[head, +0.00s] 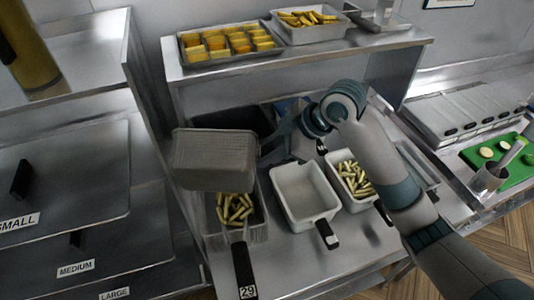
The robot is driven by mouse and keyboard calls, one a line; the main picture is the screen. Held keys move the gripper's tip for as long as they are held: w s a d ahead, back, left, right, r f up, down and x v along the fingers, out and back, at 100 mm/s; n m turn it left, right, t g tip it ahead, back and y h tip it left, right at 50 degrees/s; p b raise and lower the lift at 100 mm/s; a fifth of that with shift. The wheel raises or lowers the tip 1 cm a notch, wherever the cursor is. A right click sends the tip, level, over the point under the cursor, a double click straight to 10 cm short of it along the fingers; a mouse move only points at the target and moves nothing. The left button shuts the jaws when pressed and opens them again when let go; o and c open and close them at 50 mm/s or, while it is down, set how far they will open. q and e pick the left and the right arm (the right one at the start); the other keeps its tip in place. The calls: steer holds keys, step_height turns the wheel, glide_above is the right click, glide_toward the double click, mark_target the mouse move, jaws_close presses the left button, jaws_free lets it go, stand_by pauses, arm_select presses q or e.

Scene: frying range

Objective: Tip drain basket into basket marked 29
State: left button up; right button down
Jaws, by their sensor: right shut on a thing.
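A grey mesh drain basket (215,160) is held in the air at the left of the lower counter, tilted so that its outer side or bottom faces me. My right gripper (280,138) is at its right end and shut on it; the exact grip is partly hidden. The basket marked 29 (262,222) stands below, with its black handle and "29" tag towards me. Several fries (233,208) lie in it. The raised basket covers its back part. My left gripper is not in view.
An empty white basket (298,190) stands to the right, then another basket with fries (355,178) beside my right arm. Trays of food (226,44) stand on the shelf above. Lidded bins are at the left, and a green board (495,160) is at the right.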

steer(key=shift+w+f+m+g, duration=0.25)
steer(key=shift+w+f+g, duration=0.1)
steer(key=shift+w+g, duration=0.3)
steer(key=shift+w+f+m+g, duration=0.3)
steer(key=shift+w+g, duration=0.1)
steer(key=shift+g, duration=0.45)
steer(key=shift+w+d, duration=0.1)
steer(key=shift+d, duration=0.05)
